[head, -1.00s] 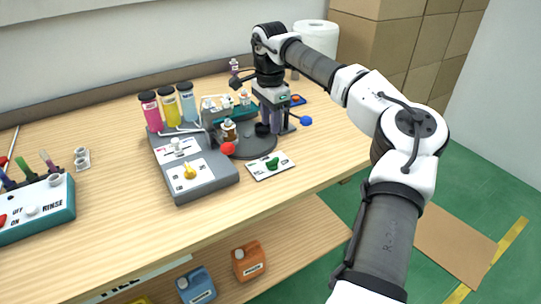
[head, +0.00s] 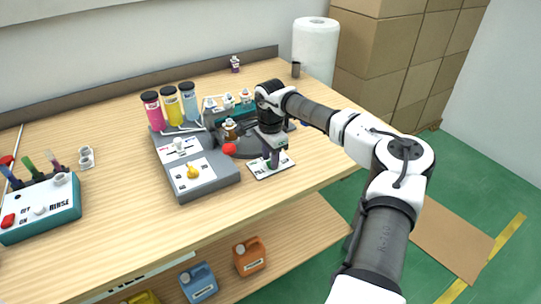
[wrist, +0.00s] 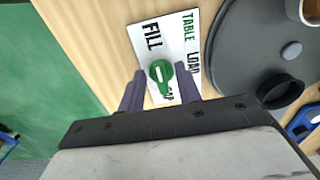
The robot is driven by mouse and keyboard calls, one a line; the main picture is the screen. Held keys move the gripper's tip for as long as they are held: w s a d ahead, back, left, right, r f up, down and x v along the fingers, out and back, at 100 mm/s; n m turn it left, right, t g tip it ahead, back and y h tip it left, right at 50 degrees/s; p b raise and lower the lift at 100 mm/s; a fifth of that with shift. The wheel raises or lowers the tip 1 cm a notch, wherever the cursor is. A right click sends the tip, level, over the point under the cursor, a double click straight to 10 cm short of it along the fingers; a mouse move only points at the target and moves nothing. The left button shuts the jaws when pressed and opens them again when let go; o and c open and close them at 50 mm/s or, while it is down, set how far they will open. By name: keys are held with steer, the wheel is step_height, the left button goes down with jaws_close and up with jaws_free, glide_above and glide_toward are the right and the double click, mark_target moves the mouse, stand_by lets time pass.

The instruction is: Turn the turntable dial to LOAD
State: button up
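The turntable dial (wrist: 160,71) is a green knob on a white plate (wrist: 140,38) marked FILL, TABLE, LOAD and CAP. In the wrist view its narrow end points down toward the CAP label, between my fingers. My gripper (wrist: 160,90) is open, with one purple finger on each side of the dial's narrow end. I cannot tell whether either finger touches it. In the head view my gripper (head: 271,160) reaches down over the plate (head: 257,169) and hides the dial. The dark round turntable (wrist: 240,45) lies right of the plate in the wrist view.
A grey console with a yellow knob (head: 192,171) and a red ball-ended lever (head: 229,149) stand left of my gripper. A brown bottle (head: 230,130) stands on the turntable. Coloured cylinders (head: 171,106) stand behind the console. The table's front edge is close to the plate.

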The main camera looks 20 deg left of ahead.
steer(key=shift+c, duration=0.4)
jaws_close()
steer(key=shift+m, duration=0.3)
steer(key=m+b, duration=0.2)
steer(key=m, duration=0.1)
steer(key=shift+w+a+m, duration=0.1)
steer(key=shift+w+m, duration=0.1)
steer(key=shift+m, duration=0.1)
steer(key=m+b, duration=0.1)
steer(key=m, duration=0.3)
steer(key=shift+w+m, duration=0.15)
steer(key=shift+m, duration=0.15)
steer(key=m+b, duration=0.1)
steer(key=m, duration=0.3)
steer(key=shift+w+m, duration=0.15)
steer(key=shift+m, duration=0.15)
steer(key=shift+w+m+b, duration=0.15)
steer(key=shift+m+b, duration=0.2)
steer(key=shift+m, duration=1.85)
